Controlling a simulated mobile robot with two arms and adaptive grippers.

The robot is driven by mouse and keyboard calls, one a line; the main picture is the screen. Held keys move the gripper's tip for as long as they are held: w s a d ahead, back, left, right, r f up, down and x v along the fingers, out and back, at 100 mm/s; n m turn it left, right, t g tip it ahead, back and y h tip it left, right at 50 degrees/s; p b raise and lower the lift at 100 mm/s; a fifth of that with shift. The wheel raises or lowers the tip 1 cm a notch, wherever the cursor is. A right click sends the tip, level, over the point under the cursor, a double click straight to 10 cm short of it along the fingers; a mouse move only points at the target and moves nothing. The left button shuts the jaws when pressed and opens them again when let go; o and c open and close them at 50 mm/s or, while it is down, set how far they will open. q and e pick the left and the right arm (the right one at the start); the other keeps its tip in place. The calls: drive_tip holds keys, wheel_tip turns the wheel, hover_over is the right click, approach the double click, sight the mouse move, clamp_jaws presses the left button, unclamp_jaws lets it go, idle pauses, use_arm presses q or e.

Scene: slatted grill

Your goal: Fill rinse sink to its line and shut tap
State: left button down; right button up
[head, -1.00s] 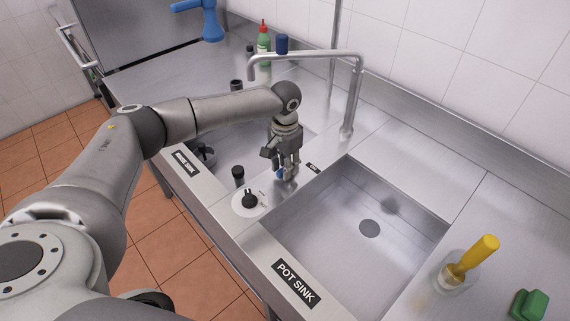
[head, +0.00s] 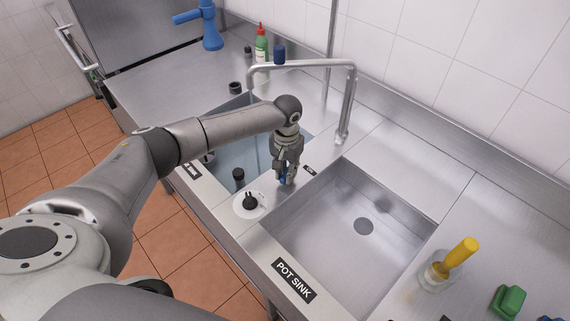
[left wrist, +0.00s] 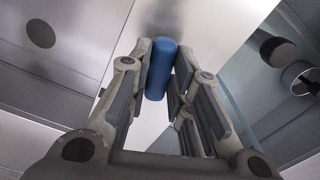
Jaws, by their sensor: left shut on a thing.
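The rinse sink (head: 228,158) is the left basin, partly hidden by my left arm; bluish water shows in it. The tap's spout (head: 300,65) arches over it, and a thin stream (head: 255,125) falls from its end. My left gripper (head: 286,180) is shut on the blue tap handle (head: 282,180) on the strip between the basins. In the left wrist view the blue handle (left wrist: 160,68) sits between both fingers. I cannot make out the fill line or the water level against it. My right gripper is not in view.
The pot sink (head: 345,215) on the right is empty, its drain bare. A black knob on a white dial (head: 250,203) sits in front of the handle.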

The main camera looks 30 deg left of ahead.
use_arm(q)
drive_tip(key=c, duration=1.3)
unclamp_jaws()
drive_tip(key=shift+r, duration=0.1)
wheel_tip(320, 180, up, 12)
drive_tip(key=shift+f, duration=0.15)
drive_tip(key=shift+m, duration=0.3)
